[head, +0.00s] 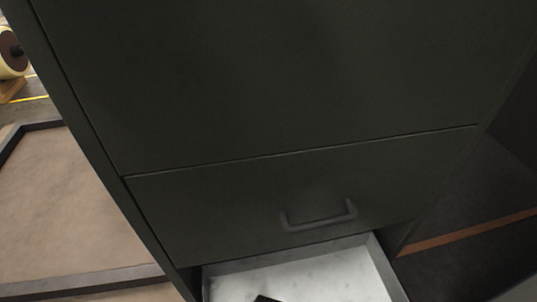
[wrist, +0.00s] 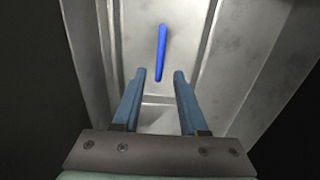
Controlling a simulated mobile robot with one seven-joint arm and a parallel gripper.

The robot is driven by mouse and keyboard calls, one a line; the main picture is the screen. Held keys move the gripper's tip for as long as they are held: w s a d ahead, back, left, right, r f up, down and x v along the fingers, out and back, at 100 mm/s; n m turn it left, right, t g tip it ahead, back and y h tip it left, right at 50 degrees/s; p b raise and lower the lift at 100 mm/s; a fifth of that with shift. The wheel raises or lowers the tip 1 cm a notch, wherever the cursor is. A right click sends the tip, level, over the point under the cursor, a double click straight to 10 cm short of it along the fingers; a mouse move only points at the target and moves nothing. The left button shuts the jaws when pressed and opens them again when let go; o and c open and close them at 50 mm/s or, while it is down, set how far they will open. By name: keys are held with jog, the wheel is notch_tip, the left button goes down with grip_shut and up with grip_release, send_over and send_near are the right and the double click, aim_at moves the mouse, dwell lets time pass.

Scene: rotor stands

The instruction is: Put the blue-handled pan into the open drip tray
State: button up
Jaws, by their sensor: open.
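The open drip tray (head: 330,273) is a shallow, light grey metal tray under the dark cabinet front in the head view, cut off by the bottom edge. In the wrist view a blue handle (wrist: 161,52) stands out against pale grey metal. The body of its pan is hard to tell from the grey metal around it. My gripper (wrist: 159,75) is open, its two blue-grey fingers pointing toward the handle. The handle's near end shows between the fingertips, with gaps on both sides. Whether the pan lies inside the tray cannot be told.
A dark cabinet (head: 270,85) fills most of the head view, with a closed drawer and its bar handle (head: 318,218) just above the tray. A brown framed panel (head: 60,210) lies at left. A small dark shape shows at the bottom edge, unclear.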

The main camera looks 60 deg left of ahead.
notch_tip(320, 180, down, 8)
jog(key=b, duration=0.5)
jog(key=shift+b, duration=0.4)
jog(key=shift+r, duration=0.1)
jog(key=shift+c, duration=0.3)
grip_shut()
jog(key=shift+w+r, duration=0.1)
jog(key=shift+r, duration=0.05)
jog(key=shift+r+p, duration=3.9)
jog(key=shift+p, duration=0.4)
jog(key=shift+r, duration=0.1)
